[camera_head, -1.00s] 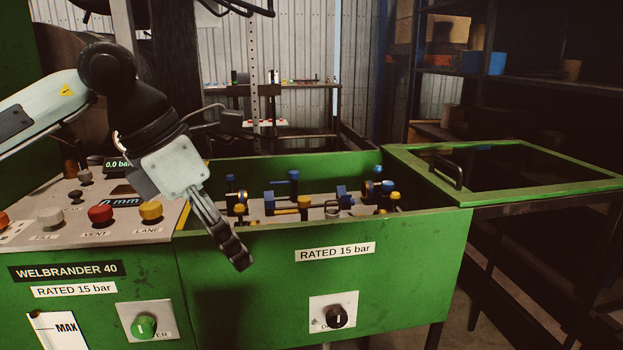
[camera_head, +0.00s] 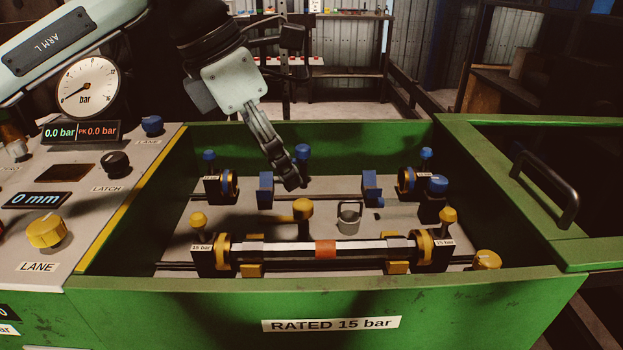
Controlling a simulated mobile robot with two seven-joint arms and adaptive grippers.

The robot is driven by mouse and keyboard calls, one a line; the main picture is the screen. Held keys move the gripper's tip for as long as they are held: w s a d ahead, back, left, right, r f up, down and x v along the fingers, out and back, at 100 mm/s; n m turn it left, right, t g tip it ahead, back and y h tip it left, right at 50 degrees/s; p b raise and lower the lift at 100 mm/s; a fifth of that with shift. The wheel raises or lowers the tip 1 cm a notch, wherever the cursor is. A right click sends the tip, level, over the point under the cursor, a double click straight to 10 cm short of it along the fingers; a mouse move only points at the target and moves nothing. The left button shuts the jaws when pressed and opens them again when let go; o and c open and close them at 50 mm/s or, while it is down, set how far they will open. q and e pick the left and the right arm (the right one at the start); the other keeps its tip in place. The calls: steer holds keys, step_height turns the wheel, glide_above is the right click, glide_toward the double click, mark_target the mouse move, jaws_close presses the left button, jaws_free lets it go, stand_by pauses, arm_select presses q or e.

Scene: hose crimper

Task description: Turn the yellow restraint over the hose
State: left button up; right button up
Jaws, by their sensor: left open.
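The hose (camera_head: 280,252), dark and light with an orange band at its middle, lies level across the front lane between two yellow-collared end fittings. The yellow restraint (camera_head: 302,208) appears as a rounded yellow head on a dark post just behind the hose, left of the orange band. My left gripper (camera_head: 289,181) comes down from above, open and seen nearly edge-on. Its fingertips appear behind and above the yellow restraint, in front of the blue restraint (camera_head: 302,152), with nothing visible between them. My right gripper is out of view.
Green tub walls (camera_head: 330,300) surround the lanes. Yellow knobs (camera_head: 198,220) top the end fittings; blue fittings (camera_head: 408,180) stand at the rear. The control panel (camera_head: 110,220) is left, the open handled lid (camera_head: 500,200) right.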

mark_target(302, 203)
arm_select(q)
steer(key=x, duration=0.7)
steer(key=shift+s+b, duration=0.15)
steer(key=shift+b, duration=0.15)
steer(key=shift+d+f, duration=0.1)
steer(key=shift+f, duration=0.2)
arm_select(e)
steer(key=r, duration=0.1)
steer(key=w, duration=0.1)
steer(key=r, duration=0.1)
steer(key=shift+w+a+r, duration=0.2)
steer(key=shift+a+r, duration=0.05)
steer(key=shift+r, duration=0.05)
arm_select(q)
steer(key=shift+c, duration=0.3)
jaws_close()
